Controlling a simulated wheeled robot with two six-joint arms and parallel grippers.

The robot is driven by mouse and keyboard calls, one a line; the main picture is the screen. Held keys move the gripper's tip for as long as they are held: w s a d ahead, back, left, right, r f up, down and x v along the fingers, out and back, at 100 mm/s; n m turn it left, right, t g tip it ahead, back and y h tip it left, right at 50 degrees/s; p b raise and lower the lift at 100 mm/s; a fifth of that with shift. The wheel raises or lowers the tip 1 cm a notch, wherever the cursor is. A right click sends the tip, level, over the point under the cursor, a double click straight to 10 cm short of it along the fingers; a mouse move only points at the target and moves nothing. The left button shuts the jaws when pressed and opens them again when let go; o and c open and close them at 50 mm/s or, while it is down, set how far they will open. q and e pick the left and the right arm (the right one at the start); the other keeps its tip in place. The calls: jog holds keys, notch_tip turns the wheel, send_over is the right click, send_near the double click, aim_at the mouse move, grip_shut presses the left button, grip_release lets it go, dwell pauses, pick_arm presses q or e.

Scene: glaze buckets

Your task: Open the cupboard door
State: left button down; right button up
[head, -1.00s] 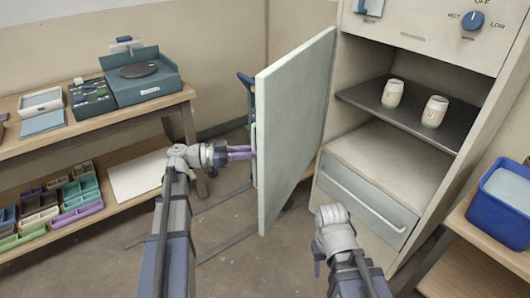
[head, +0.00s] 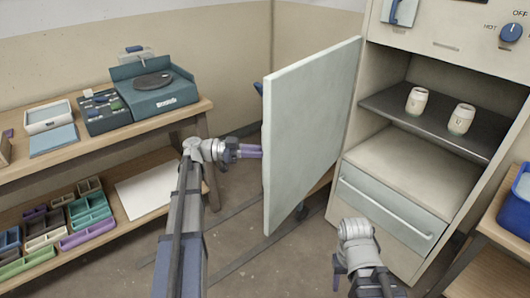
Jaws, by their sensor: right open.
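The cupboard door (head: 312,135) is a pale grey-green panel, standing wide open on the left of the cream cupboard (head: 398,165). Its inner face is towards me, and its outer face and handle are hidden. My right gripper (head: 340,272) is open and low, in front of the drawer, pointing down and apart from the door.
Two pale cups (head: 439,111) stand on the cupboard's dark shelf (head: 430,125). Below is a drawer with a bar handle (head: 385,208). A wooden bench (head: 100,140) with boxes stands left, and a blue bucket (head: 515,215) right. Floor shows between bench and door.

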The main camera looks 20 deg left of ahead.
pick_arm(q)
jog(key=c, duration=0.8)
grip_release()
jog(key=v, duration=0.7)
jog(key=shift+a, duration=0.4)
jog(key=shift+s, duration=0.15)
